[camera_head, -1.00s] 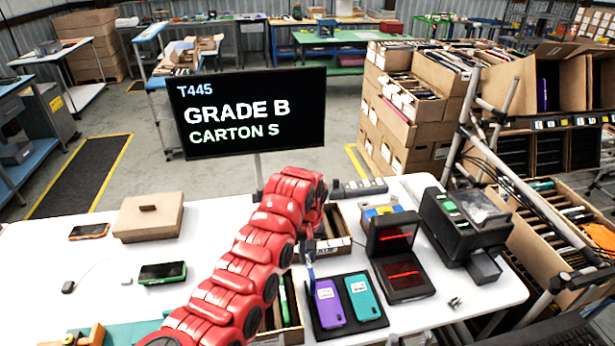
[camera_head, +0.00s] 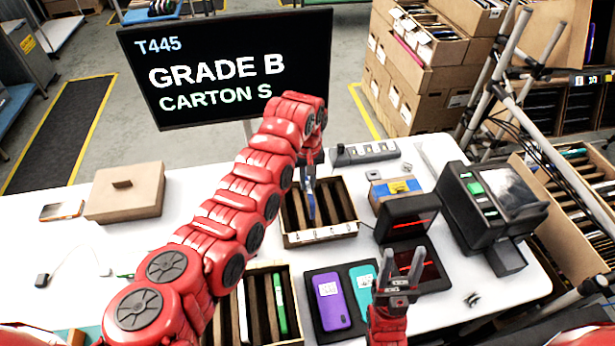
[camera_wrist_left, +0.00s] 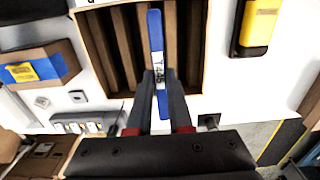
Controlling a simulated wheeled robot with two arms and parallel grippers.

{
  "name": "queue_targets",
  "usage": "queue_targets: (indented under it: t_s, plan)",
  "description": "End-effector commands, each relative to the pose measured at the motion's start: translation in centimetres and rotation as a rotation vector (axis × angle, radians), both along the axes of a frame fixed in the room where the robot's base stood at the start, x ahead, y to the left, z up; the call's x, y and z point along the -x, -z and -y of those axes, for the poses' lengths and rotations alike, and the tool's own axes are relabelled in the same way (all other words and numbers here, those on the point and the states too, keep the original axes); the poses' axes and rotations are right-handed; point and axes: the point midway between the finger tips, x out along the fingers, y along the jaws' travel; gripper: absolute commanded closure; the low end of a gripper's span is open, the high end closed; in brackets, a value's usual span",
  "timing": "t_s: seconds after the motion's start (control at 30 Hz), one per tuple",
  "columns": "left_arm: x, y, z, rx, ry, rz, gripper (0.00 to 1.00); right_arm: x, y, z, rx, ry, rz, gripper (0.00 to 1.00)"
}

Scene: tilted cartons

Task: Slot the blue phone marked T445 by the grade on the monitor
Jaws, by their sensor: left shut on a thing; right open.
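The monitor (camera_head: 215,70) reads T445, GRADE B, CARTON S. My left gripper (camera_head: 308,175) is shut on the blue phone (camera_head: 310,204), held on edge with its long side along the slots. In the left wrist view the fingers (camera_wrist_left: 158,92) grip the blue phone (camera_wrist_left: 156,35), whose white label reads T445. It is over the middle of a divided cardboard carton (camera_head: 320,235); I cannot tell whether its lower edge is inside a slot. The carton (camera_wrist_left: 205,45) shows empty slots there. Its small front marks are hard to read. My right gripper (camera_head: 403,268) is open and empty above the table.
A second divided carton (camera_head: 290,333) nearer me holds a green and a white item. A black tray (camera_head: 318,276) with purple (camera_head: 332,302) and teal (camera_head: 361,287) phones is beside it. A scanner (camera_head: 405,212), printer (camera_head: 487,205) and brown box (camera_head: 125,192) stand around.

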Motion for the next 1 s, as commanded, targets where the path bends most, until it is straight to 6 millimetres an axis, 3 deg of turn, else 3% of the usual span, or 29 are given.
queue_targets:
  t_s: [0.53, 1.0]
  plan:
    - [0.1, 4.3, 0.0, -0.001, 0.001, -0.001, 1.00, 0.0, 1.1, 0.0, 0.000, 0.000, 0.000, 0.50]
    - [0.0, 8.0, -0.1, -0.001, -0.001, -0.002, 1.00, 0.0, 3.7, 0.0, 0.000, 0.000, 0.000, 0.50]
